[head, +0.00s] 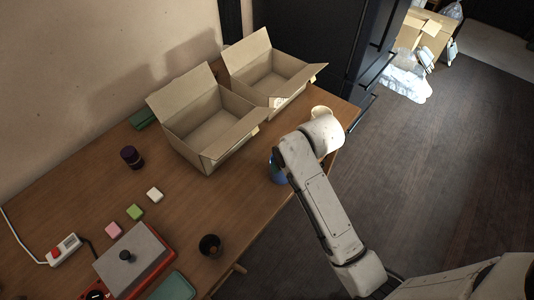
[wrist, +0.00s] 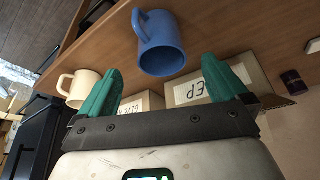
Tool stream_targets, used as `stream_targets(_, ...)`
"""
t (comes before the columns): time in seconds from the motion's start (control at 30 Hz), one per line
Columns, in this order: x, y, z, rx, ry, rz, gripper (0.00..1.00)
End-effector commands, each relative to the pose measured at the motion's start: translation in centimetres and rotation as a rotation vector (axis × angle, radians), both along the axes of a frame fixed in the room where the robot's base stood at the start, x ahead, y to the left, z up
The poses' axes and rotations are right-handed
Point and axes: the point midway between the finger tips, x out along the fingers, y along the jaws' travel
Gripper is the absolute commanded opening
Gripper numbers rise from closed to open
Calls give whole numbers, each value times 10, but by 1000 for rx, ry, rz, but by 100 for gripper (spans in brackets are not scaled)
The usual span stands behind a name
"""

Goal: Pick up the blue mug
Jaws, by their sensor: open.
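The blue mug (wrist: 162,44) stands on the wooden table in the wrist view, its handle on the left side in that picture. In the head view the blue mug (head: 277,168) is mostly hidden behind my arm. My gripper (wrist: 160,85) shows two green fingers, spread wide apart with nothing between them. The mug lies beyond the fingertips, roughly in line with the gap, and appears clear of both fingers. In the head view the fingers are hidden behind my arm.
A cream mug (wrist: 79,88) is beside the left finger in the wrist view. Two open cardboard boxes (head: 208,125) (head: 268,72) stand by the wall.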

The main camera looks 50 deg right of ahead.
Motion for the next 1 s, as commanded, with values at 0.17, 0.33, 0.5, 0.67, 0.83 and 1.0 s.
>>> stream_targets(0.17,5,-5,1,0,-3,-7,100)
stream_targets(0.33,14,-8,-24,0,-2,-7,100)
stream_targets(0.5,21,-11,-41,-1,-4,-7,100)
stream_targets(0.67,23,-12,-49,-1,-4,-7,100)
stream_targets(0.83,29,-16,-69,0,-3,-7,100)
stream_targets(1.0,36,-18,-88,-1,-4,-7,100)
